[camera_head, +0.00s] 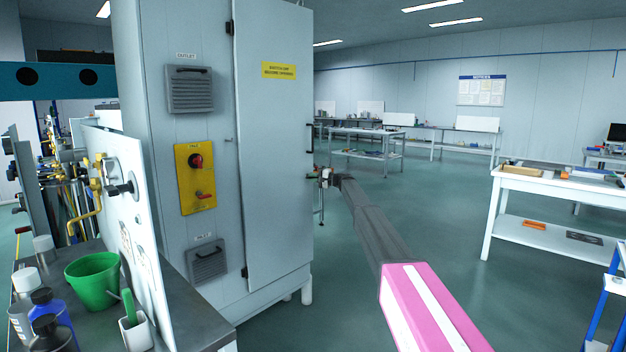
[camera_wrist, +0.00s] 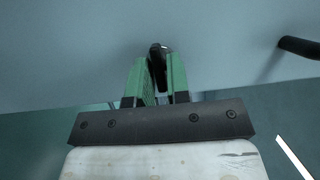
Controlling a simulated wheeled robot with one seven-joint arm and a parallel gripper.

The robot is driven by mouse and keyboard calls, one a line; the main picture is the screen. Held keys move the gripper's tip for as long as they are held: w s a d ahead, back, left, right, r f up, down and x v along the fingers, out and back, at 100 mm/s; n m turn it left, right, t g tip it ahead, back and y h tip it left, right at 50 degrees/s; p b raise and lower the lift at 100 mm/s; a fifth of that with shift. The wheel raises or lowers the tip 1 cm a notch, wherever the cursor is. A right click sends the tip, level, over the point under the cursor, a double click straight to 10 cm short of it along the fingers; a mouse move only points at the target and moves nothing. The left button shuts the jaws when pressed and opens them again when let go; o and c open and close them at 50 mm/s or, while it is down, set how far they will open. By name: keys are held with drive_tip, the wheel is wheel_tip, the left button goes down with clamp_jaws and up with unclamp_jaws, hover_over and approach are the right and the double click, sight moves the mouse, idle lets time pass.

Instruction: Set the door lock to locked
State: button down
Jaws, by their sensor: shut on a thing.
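The cabinet door (camera_head: 272,150) is a tall pale grey panel. I cannot tell whether it is fully closed. My gripper (camera_head: 325,178) is at the door's right edge, below the dark bar handle (camera_head: 309,138). In the wrist view my gripper's green fingers (camera_wrist: 158,72) are shut on a small dark door lock piece with a shiny rim (camera_wrist: 160,48) against the panel. The fingers hide most of the lock, so I cannot read which way it is set. The handle also shows in the wrist view (camera_wrist: 300,46), right of the fingers and apart from them.
A yellow panel (camera_head: 196,178) with a red knob and a red-handled lever is on the cabinet's left face, between two vents. A bench (camera_head: 190,310) with a green bucket (camera_head: 93,280) stands at lower left. Open floor lies to the right, before a white table (camera_head: 550,184).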

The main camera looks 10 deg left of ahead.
drive_tip(key=c, duration=1.2)
unclamp_jaws()
drive_tip(key=v, duration=1.1)
drive_tip(key=shift+s+f, duration=0.1)
drive_tip(key=shift+f, duration=0.05)
